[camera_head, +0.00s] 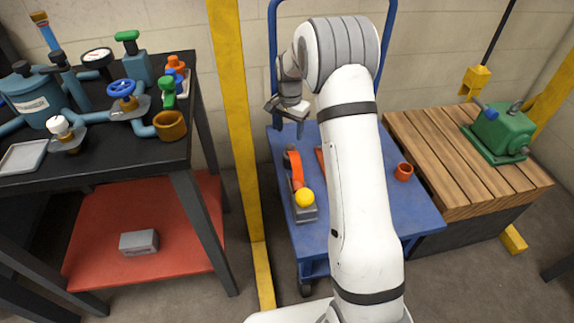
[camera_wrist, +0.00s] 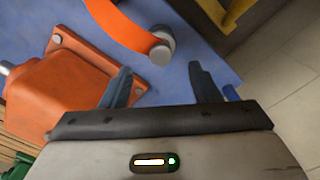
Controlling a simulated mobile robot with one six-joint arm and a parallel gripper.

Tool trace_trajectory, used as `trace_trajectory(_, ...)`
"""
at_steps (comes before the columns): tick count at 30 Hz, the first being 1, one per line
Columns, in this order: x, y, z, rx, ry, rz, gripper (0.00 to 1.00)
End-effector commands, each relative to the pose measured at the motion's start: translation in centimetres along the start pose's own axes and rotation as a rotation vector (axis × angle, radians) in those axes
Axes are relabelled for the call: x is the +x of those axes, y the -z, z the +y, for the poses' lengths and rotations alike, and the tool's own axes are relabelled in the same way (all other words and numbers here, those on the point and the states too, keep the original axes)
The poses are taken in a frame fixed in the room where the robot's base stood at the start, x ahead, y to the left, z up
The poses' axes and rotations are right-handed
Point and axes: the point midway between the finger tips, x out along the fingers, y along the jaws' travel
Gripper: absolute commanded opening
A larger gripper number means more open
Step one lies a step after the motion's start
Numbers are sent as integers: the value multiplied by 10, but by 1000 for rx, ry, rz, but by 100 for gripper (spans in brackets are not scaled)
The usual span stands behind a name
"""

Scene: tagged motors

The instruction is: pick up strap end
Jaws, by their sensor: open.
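An orange strap (camera_head: 296,172) lies on the blue cart (camera_head: 283,150), curving along its left side. In the wrist view the strap (camera_wrist: 122,25) enters from the top and finishes at a grey round end piece (camera_wrist: 161,47). My gripper (camera_head: 287,118) is above the far left part of the cart. In the wrist view my gripper (camera_wrist: 160,85) is open and empty, with its fingers apart on the near side of the strap end. The strap end is not touched by either finger.
An orange motor housing (camera_wrist: 75,80) is left of the fingers, mostly hidden by my arm in the head view. A yellow post (camera_head: 235,100) rises left of the cart.

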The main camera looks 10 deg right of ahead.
Motion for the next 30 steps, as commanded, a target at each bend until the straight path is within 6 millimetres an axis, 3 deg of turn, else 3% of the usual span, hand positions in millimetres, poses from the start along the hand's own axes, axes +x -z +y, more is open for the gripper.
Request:
trace_trajectory(19,81,8,0,10,-3,-3,56)
trace_trajectory(28,85,8,0,10,-2,-2,56)
trace_trajectory(30,85,8,0,10,-2,-2,50)
